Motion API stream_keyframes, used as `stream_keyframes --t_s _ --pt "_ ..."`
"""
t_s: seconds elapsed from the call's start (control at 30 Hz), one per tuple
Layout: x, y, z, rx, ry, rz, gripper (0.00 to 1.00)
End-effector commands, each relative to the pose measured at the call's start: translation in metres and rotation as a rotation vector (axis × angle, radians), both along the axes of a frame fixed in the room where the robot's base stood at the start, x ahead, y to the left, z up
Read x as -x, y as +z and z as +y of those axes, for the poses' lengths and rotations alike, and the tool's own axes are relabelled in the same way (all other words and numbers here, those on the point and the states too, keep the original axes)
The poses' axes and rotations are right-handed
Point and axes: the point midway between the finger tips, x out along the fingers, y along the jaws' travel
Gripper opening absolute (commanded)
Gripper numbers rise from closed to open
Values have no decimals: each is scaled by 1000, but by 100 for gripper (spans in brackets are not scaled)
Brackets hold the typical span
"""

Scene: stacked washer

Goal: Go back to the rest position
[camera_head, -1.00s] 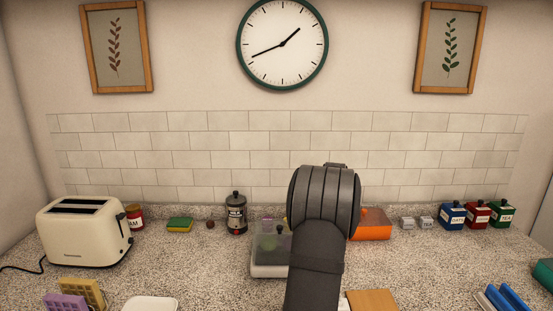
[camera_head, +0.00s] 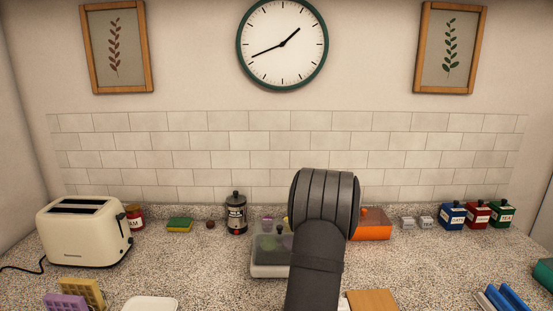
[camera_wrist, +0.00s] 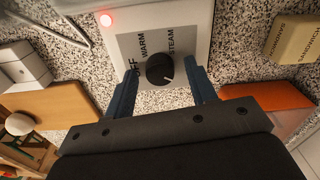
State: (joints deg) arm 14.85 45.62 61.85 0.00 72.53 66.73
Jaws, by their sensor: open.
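My gripper (camera_wrist: 163,74) is open in the wrist view, its two dark blue fingers apart on either side of a round black knob (camera_wrist: 159,67). I cannot tell whether they are above it or level with it, and nothing is held. The knob sits on a light panel marked OFF, WARM and STEAM, with a white pointer mark towards the lower right. A red light (camera_wrist: 106,20) glows near the panel. In the head view my arm hides the gripper and partly covers a pale appliance with a clear lid (camera_head: 270,255).
An orange box (camera_head: 374,226) and wooden board (camera_head: 372,301) lie right of my arm. A dark canister (camera_head: 236,216) and cream toaster (camera_head: 85,232) stand left; blue, red and green canisters (camera_head: 477,215) stand far right. The counter between has free patches.

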Motion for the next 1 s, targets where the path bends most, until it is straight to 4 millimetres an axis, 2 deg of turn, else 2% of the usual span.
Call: stream_keyframes --t_s 1.0 --pt "0 0 0 0 802 0 51"
